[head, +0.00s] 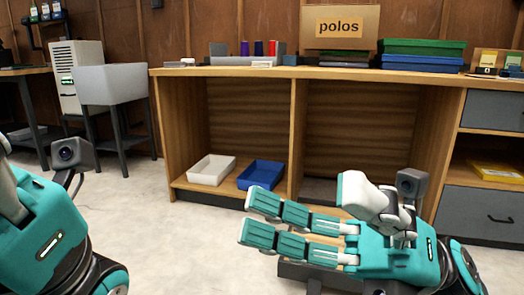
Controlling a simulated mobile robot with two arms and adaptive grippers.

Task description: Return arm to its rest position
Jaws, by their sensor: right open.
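My right gripper (260,217) reaches in from the lower right in front of the wooden workbench. Its teal fingers point left, spread apart with nothing between them, and its white thumb stands raised above the palm. It is open and empty. My left arm (45,235) comes in at the lower left edge. Only its teal body, a white part and a small camera show there; the left fingers are cut off by the frame.
The wooden workbench (230,72) has open shelves. A white tray (211,170) and a blue tray (260,175) sit on the low shelf. Pale floor (165,235) between my arms is clear.

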